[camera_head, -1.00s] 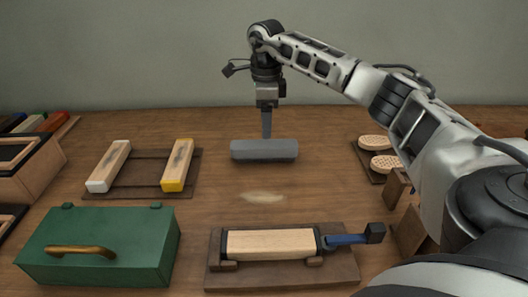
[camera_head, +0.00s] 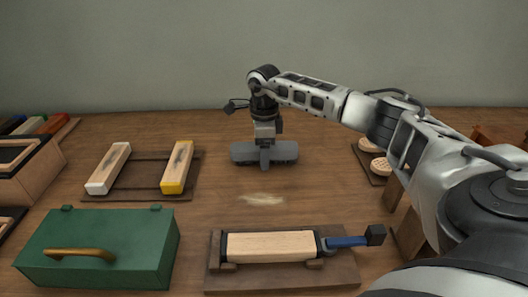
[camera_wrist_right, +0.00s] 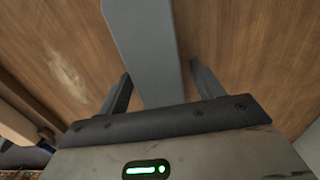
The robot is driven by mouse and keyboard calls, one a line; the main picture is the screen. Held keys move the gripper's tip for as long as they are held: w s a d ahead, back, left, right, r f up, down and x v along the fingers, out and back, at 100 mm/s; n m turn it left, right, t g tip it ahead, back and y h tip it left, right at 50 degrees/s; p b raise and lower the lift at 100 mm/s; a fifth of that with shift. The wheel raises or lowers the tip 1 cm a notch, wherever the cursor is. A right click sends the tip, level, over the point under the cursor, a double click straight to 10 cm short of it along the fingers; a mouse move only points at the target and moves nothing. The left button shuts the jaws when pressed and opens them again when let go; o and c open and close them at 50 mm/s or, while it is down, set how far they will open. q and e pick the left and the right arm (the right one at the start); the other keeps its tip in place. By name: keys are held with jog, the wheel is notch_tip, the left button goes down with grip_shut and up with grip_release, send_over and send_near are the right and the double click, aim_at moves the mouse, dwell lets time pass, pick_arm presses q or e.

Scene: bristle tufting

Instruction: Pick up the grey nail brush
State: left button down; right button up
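The grey nail brush (camera_head: 243,153) is a plain grey block lying crosswise on the table beyond the middle. In the right wrist view it is a long grey bar (camera_wrist_right: 147,45) running up between the fingers. My right gripper (camera_head: 265,160) is down over its middle, with one finger in front of its near side. In the wrist view the right gripper (camera_wrist_right: 160,80) is open, one finger on each side of the bar, with a visible gap at the right finger. Whether the left finger touches it I cannot tell. My left gripper is not in view.
A brown rack (camera_head: 149,175) with two wooden brush blocks stands left. A green box (camera_head: 100,235) with a brass handle is front left. A clamped wooden block (camera_head: 270,245) sits front centre. Oval perforated pieces (camera_head: 380,166) lie right, partly behind my arm. Table around the grey brush is clear.

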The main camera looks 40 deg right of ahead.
jog(key=c, duration=1.1)
jog(key=shift+o, duration=0.2)
jog(key=shift+r, duration=0.1)
jog(key=shift+r, duration=0.5)
notch_tip(320, 180, up, 3)
jog(key=shift+s+a+f, duration=0.1)
jog(key=shift+f, duration=0.1)
jog(key=s+a+r, duration=0.9)
jog(key=shift+s+a+r, duration=0.15)
jog(key=shift+s+a, duration=0.15)
jog(key=shift+s, duration=0.1)
